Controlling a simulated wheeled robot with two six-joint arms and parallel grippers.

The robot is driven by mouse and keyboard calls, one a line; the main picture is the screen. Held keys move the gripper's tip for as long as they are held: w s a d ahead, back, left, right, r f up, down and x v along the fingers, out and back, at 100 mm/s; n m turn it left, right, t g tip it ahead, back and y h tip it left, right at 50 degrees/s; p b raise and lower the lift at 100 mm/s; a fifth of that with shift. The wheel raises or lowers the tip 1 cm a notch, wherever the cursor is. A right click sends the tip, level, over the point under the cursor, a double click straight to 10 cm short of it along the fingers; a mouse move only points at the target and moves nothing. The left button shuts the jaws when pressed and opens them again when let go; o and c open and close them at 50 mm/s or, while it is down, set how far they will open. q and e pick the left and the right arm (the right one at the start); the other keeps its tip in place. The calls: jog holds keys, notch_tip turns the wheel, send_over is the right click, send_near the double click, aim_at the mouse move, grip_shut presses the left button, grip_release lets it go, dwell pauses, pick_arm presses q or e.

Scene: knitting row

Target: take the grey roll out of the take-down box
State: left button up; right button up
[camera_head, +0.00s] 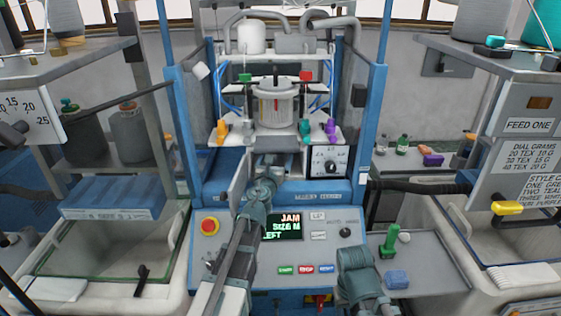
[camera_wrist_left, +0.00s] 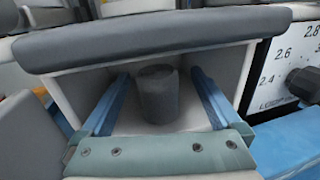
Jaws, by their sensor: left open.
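The grey roll (camera_wrist_left: 158,93) is a short dark cylinder standing upright inside the take-down box, seen in the left wrist view. The box has pale walls (camera_wrist_left: 232,66) and a thick dark grey top edge (camera_wrist_left: 150,38). My left gripper (camera_wrist_left: 158,76) is open, with one blue finger on each side of the roll. Gaps show between the fingers and the roll. In the head view my left arm reaches to the box front in the machine's middle, and its wrist hides the roll. Part of my right arm shows at bottom right, but its fingers are not visible.
A pale upright panel (camera_head: 239,179) stands just left of my left wrist. The control panel's display (camera_head: 284,227) reads JAM, SIZE M, LEFT. A dial plate (camera_head: 326,163) sits close right of the box. A green spool (camera_head: 389,242) and a blue block (camera_head: 397,280) lie on the right shelf.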

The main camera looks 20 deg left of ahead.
pick_arm(q)
jog(key=shift+a, duration=0.2)
jog(key=shift+s+a, duration=0.1)
jog(key=shift+c, duration=0.7)
jog(key=shift+d, duration=0.2)
jog(key=c, duration=1.3)
jog(key=shift+a, duration=0.1)
jog(key=shift+r, duration=0.15)
